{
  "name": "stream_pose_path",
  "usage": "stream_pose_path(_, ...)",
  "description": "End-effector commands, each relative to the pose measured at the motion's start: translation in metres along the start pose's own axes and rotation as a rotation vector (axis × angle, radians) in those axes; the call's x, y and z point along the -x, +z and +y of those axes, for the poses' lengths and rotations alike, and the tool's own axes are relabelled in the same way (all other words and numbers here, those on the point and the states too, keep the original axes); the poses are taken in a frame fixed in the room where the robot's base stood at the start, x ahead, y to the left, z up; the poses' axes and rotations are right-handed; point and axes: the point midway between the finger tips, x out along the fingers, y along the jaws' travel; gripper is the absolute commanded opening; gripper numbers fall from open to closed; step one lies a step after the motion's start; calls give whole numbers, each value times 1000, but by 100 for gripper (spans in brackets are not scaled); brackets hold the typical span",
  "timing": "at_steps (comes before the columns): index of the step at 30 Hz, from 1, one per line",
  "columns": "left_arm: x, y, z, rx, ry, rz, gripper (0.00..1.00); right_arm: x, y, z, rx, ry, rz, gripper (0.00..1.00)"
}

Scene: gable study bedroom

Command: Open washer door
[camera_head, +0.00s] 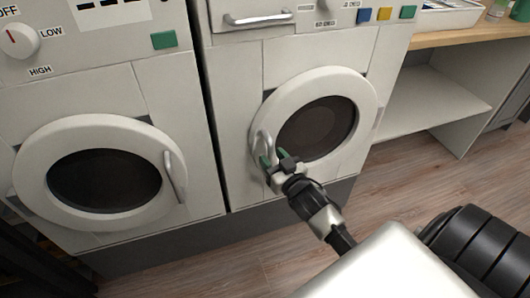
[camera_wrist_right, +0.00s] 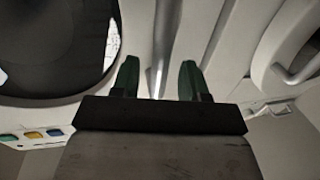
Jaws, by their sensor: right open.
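The washer (camera_head: 235,85) is the right-hand white machine, with a drawer on top and coloured buttons. Its round door (camera_head: 357,90) has a dark window and looks shut. The curved metal door handle (camera_head: 263,142) is on the door's left side. My right gripper (camera_head: 274,157) is open at the lower part of this handle. In the right wrist view the handle (camera_wrist_right: 165,45) runs between the two green fingertips (camera_wrist_right: 158,78), with gaps showing on both sides. The gripper hides part of the handle's lower end in the head view. My left gripper is not in view.
A second white machine (camera_head: 110,95) with a LOW/HIGH dial stands close on the left; its door (camera_head: 37,145) is shut. A wooden counter (camera_head: 475,32) with a shelf (camera_head: 440,100) stands to the right. Bare wood floor (camera_head: 400,165) lies in front of the shelf.

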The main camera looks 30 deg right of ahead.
Motion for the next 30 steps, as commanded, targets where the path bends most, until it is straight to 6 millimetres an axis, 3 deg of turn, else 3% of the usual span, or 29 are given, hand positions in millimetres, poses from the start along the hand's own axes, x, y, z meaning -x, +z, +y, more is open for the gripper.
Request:
stream_pose_path(7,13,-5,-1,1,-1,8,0,-31,1,0,1,0,-1,44)
stream_pose_path(18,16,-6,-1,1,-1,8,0,-36,0,0,1,0,-2,44)
stream_pose_path(27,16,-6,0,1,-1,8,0,-36,0,0,1,0,-1,0)
stream_pose_path(30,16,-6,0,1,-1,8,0,-36,0,0,0,0,-1,0)
